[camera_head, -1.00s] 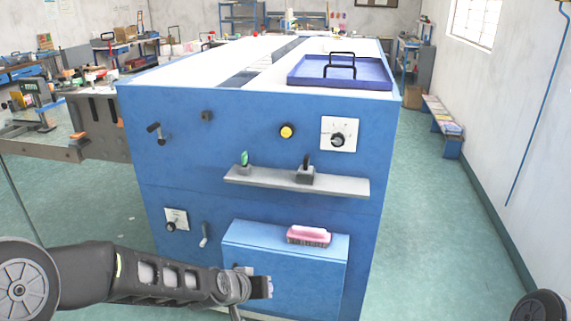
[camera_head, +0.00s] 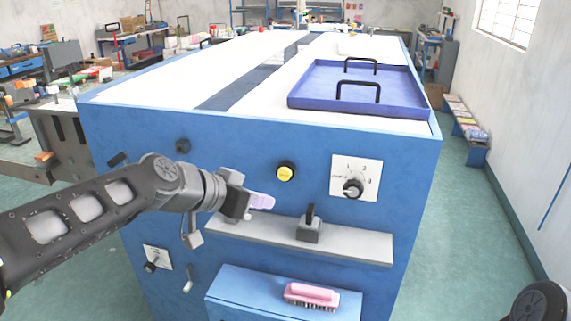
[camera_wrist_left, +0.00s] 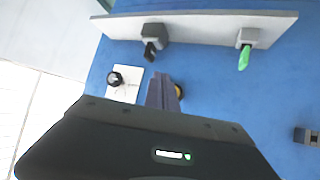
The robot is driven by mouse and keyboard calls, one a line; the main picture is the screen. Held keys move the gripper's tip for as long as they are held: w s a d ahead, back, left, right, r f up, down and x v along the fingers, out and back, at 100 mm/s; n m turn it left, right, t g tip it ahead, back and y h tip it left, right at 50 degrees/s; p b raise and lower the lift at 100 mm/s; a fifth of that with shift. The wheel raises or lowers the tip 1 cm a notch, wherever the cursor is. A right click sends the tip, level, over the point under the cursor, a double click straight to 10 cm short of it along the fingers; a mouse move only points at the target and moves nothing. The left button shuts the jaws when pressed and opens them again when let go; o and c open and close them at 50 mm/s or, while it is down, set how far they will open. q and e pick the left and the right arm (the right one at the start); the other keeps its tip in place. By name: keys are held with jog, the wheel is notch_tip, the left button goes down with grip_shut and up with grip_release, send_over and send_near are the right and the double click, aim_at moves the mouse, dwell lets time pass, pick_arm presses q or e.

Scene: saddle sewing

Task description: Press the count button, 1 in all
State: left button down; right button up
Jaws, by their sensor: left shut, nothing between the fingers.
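The yellow round button (camera_head: 286,172) with a black collar sits on the upper front face of the blue cabinet (camera_head: 230,150). My left gripper (camera_head: 263,201) is shut and empty, its pale fingertips a little below and left of the button in the head view. A gap shows between tips and button there; depth is hard to judge. In the left wrist view the shut fingers (camera_wrist_left: 163,90) partly hide the button (camera_wrist_left: 180,91), whose edge shows just right of them. My right gripper is not in view.
A dial on a white plate (camera_head: 354,186) is right of the button. A pink brush (camera_head: 312,294) lies lower down. A blue tray (camera_head: 310,98) is on top.

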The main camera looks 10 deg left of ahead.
aim_at(285, 173)
pick_arm(q)
jog(key=shift+s+d+f+m+g, duration=0.15)
jog(key=shift+s+d+m+g, duration=0.15)
jog(key=shift+s+m, duration=0.3)
jog(key=w+p, duration=0.3)
jog(key=w, duration=0.5)
jog(key=shift+w+d+p, duration=0.3)
jog(key=shift+w, duration=0.1)
jog(key=shift+w, duration=0.1)
dwell(1.8)
jog(key=shift+w, duration=0.3)
